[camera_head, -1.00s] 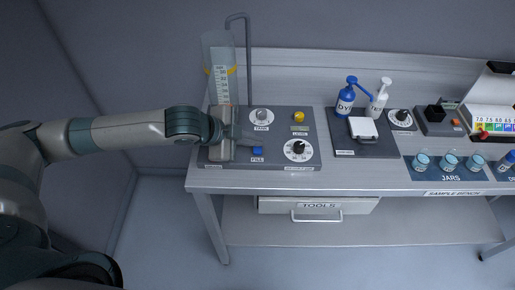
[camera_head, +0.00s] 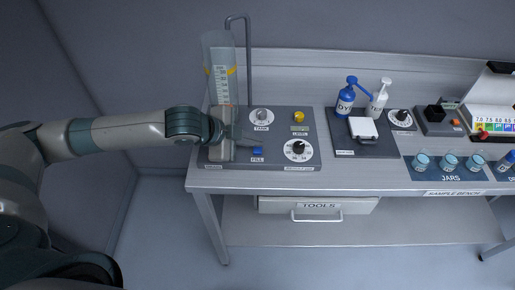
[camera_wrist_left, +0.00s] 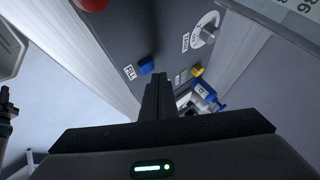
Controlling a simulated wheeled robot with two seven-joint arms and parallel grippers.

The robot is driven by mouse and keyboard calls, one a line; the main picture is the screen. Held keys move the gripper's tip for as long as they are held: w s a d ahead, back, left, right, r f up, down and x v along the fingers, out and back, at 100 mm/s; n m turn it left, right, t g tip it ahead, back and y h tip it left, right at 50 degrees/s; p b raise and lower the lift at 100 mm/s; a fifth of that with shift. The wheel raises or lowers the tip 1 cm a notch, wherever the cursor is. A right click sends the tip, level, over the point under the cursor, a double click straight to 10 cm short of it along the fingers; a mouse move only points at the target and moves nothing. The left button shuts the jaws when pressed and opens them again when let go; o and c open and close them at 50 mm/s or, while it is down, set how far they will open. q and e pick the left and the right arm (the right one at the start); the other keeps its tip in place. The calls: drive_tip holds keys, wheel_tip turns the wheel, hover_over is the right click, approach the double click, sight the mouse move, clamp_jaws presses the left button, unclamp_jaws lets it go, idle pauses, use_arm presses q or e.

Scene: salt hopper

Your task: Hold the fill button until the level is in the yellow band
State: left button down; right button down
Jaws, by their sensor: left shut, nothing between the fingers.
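The blue fill button (camera_head: 257,152) is on the grey control panel, above the FILL label. It also shows in the left wrist view (camera_wrist_left: 147,66), just left of my fingertips. My left gripper (camera_wrist_left: 158,78) is shut and empty, pointing down at the panel beside the button. I see a gap in the picture between fingertips and button, but cannot tell their height above the panel. In the head view the left hand covers part of the panel. The clear upright tube (camera_head: 220,52) has a scale and yellow band marks (camera_head: 233,71). I cannot make out the level clearly. My right gripper is out of view.
The panel also carries a tank dial (camera_head: 262,115), a yellow button (camera_head: 299,116), a small level display (camera_head: 299,129) and a black knob (camera_head: 299,148). Dispenser bottles (camera_head: 345,101) and jars (camera_head: 448,162) stand farther right. A bent grey pipe (camera_head: 248,60) rises behind the tube.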

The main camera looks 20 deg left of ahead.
use_arm(q)
drive_tip(key=shift+f, duration=0.9)
idle(7.1)
